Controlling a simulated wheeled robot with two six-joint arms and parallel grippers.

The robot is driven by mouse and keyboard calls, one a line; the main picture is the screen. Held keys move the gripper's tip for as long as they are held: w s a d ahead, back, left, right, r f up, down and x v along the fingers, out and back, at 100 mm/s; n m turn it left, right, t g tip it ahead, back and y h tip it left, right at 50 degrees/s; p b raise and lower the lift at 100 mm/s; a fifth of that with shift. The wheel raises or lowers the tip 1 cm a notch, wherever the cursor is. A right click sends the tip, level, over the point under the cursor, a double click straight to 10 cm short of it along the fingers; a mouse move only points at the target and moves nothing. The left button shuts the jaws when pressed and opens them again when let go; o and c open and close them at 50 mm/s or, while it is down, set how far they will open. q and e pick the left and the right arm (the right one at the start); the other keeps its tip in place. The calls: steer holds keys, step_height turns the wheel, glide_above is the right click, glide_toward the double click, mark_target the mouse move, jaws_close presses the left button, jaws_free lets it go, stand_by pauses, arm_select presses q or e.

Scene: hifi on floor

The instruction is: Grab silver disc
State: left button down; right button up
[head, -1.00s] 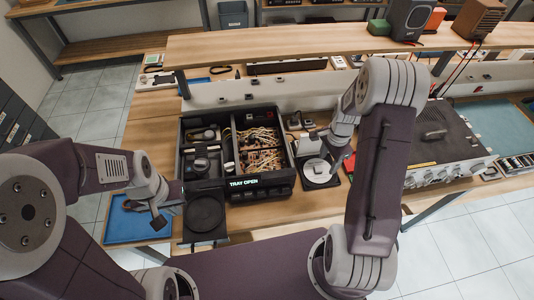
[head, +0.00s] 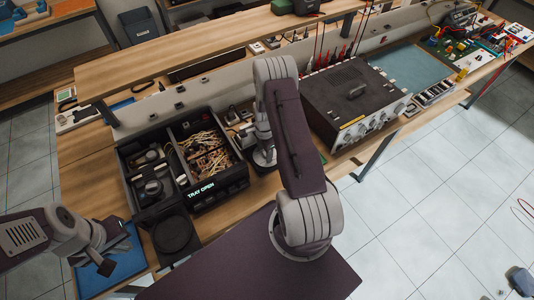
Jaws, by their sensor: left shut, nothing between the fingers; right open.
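The silver disc lay on a small black stand right of the open black tray box a second ago. Now my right arm (head: 300,140) covers most of that spot. A pale grey shape shows beside the arm there, and I cannot tell disc from wrist. My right gripper (head: 267,153) is low at this spot, open, with its fingers mostly hidden behind the arm. My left gripper (head: 108,255) is shut and empty over the blue mat (head: 120,275) at the lower left, apart from the disc's spot.
The black box (head: 222,188) reads "TRAY OPEN" and holds wires and parts. A black round pad (head: 174,235) sits in front of it. A grey amplifier-like unit (head: 350,100) stands close right of my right arm. A raised shelf (head: 200,48) runs behind.

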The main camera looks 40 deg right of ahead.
steer(key=shift+f, duration=0.25)
steer(key=shift+w, duration=0.1)
steer(key=shift+a, duration=0.1)
steer(key=c, duration=1)
jaws_close()
steer(key=shift+r, duration=0.1)
